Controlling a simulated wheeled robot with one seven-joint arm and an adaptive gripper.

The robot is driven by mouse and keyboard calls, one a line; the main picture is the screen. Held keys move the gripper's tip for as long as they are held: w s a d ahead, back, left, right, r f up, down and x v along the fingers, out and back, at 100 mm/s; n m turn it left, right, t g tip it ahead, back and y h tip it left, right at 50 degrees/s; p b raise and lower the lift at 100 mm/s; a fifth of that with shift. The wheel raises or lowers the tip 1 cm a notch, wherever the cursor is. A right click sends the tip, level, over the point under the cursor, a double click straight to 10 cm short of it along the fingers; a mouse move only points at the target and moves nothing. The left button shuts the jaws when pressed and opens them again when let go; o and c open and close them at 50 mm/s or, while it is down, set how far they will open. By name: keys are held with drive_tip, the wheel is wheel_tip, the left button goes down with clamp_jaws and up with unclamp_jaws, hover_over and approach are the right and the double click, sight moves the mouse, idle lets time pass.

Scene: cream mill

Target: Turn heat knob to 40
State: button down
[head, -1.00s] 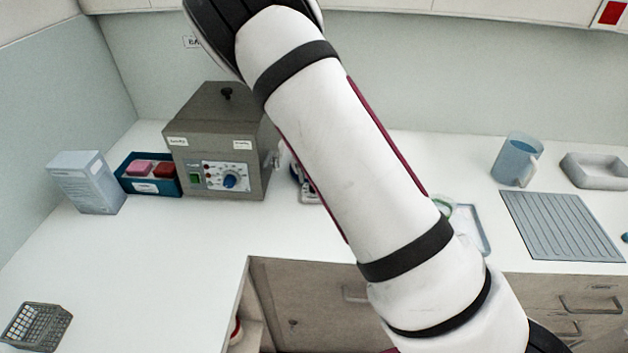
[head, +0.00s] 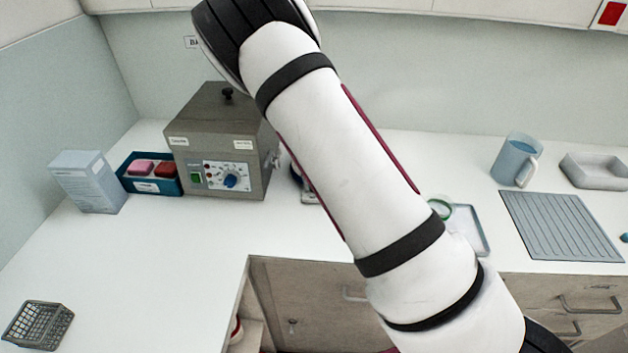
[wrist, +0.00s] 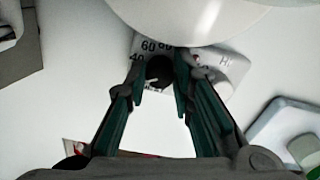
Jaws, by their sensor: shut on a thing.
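In the wrist view, a dark round heat knob (wrist: 159,72) sits on the white front panel (wrist: 235,66) of a device. Dial numbers 40 and 60 show at the knob's upper left, with another partly hidden number beside 60. The knob's exact pointer setting is too small to tell. My gripper (wrist: 161,78) has its two green-lined fingers on either side of the knob and is shut on it. In the head view, my arm hides the gripper and most of this device; only a bit of its base (head: 308,197) shows.
A large pale round part (wrist: 195,18) overhangs the panel. A grey box device (head: 215,125) with a blue knob stands left, beside a blue tray (head: 150,187) and a carton (head: 88,182). A jug (head: 515,160) stands right.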

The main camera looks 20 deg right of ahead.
drive_tip(key=m, duration=0.3)
drive_tip(key=shift+m, duration=2.5)
drive_tip(key=c, duration=1.4)
unclamp_jaws()
wheel_tip(320, 180, up, 12)
